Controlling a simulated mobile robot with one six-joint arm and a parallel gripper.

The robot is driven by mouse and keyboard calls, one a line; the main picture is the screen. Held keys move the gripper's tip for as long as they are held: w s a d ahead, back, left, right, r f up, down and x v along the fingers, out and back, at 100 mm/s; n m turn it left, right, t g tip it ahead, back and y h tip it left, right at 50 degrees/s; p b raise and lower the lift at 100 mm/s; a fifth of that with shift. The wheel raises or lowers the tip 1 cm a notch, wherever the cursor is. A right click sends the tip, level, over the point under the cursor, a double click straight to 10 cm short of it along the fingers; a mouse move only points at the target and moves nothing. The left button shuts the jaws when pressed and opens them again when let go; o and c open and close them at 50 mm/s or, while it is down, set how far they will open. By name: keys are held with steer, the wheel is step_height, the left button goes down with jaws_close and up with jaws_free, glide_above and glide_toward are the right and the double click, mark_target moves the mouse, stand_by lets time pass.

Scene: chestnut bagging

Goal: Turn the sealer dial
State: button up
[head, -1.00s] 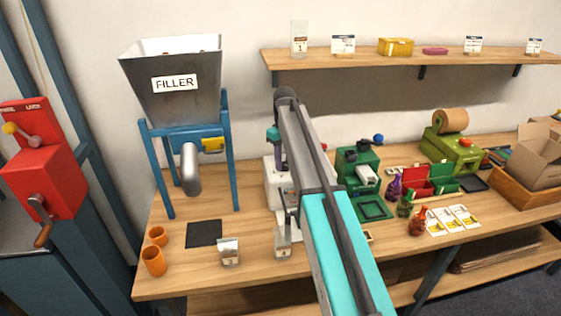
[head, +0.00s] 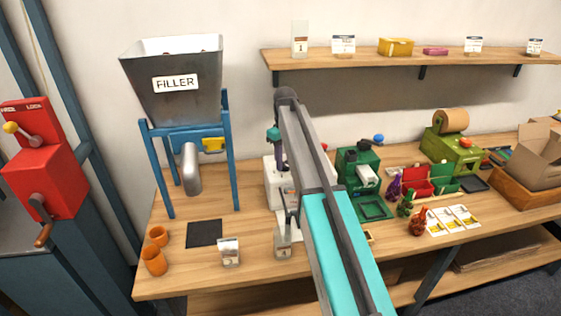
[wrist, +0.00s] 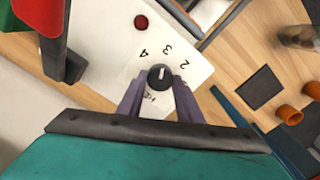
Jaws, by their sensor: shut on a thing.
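The sealer (head: 271,180) is a white machine on the workbench in the head view, mostly hidden behind my arm. In the wrist view, its white face (wrist: 112,45) carries the black dial (wrist: 160,77) with a white pointer mark. The printed numbers 2, 3 and 4 show around the dial, with a partly hidden label by the fingers. The pointer faces up in the picture, roughly towards the 3. My gripper (wrist: 160,84) has its two purple fingers on either side of the dial, shut on it. The fingers are hidden in the head view.
A red button (wrist: 140,21) is on the sealer's face. The filler (head: 175,95), a dark mat (head: 204,233), orange cups (head: 154,261) and a small pouch (head: 229,252) are left of my arm. A green machine (head: 358,170) stands close on the right.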

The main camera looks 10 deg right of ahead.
mark_target(285, 164)
steer(key=shift+s+d+f, duration=0.15)
steer(key=shift+s, duration=0.05)
steer(key=o, duration=1)
steer(key=shift+o, duration=0.2)
steer(key=shift+r, duration=0.2)
step_height(285, 164, up, 14)
steer(key=b, duration=0.3)
steer(key=shift+f, duration=0.2)
